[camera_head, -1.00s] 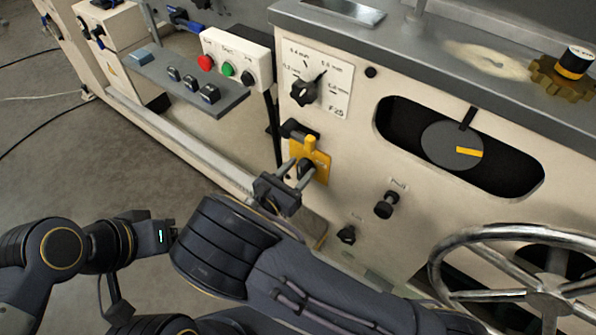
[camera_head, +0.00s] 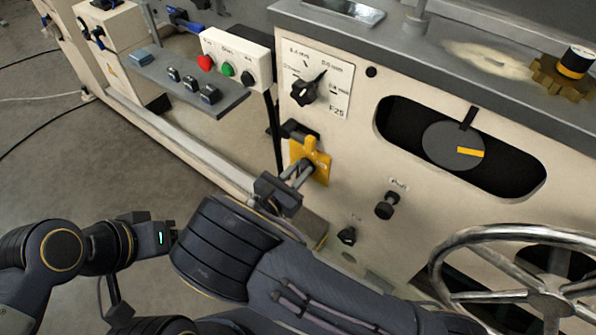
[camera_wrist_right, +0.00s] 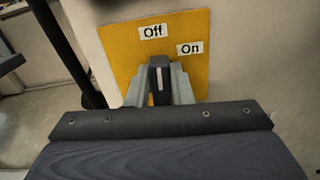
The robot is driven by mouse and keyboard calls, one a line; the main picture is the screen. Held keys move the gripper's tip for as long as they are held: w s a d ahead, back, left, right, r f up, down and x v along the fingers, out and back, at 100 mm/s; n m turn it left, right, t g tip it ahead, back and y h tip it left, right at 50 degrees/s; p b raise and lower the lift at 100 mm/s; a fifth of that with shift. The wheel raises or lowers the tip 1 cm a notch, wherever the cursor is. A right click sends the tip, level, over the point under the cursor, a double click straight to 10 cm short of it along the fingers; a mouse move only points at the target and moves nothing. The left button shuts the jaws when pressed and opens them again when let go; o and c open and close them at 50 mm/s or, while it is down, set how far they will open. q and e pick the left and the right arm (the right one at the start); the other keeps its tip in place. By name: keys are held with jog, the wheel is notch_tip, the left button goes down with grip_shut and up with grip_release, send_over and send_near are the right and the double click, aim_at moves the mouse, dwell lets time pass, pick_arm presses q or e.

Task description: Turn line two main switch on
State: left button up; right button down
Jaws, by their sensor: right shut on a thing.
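The main switch is a black knob (camera_wrist_right: 160,75) with a white line on a yellow plate (camera_wrist_right: 122,49). The plate carries an "Off" label (camera_wrist_right: 152,31) at the top and an "On" label (camera_wrist_right: 189,48) at the upper right. The white line points up towards "Off". My right gripper (camera_head: 298,177) is shut on the knob, one finger on each side, as the right wrist view shows too (camera_wrist_right: 160,88). In the head view the yellow plate (camera_head: 321,165) is partly covered by the fingers. My left arm's end (camera_head: 160,237) is at the lower left; its fingers are not visible.
Above the plate is a thickness dial (camera_head: 304,92). A black knob (camera_head: 387,204) marked Pull and a smaller knob (camera_head: 347,235) sit to the right. A handwheel (camera_head: 440,270) stands at the lower right. A button box (camera_head: 236,60) and a grey shelf (camera_head: 232,99) are at the upper left.

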jog(key=shift+s+d+f+m+b, duration=0.2)
jog(key=shift+f+m+b, duration=0.1)
jog(key=shift+m+b, duration=2.25)
jog(key=shift+s+d+f+m+b, duration=0.3)
jog(key=shift+m+b, duration=1.5)
jog(key=shift+m, duration=1.4)
jog(key=shift+d+f+m+b, duration=0.1)
jog(key=shift+f+m+b, duration=0.25)
jog(key=shift+m+b, duration=2.2)
jog(key=shift+m+p, duration=0.3)
jog(key=shift+m, duration=0.1)
jog(key=c, duration=1.3)
grip_release()
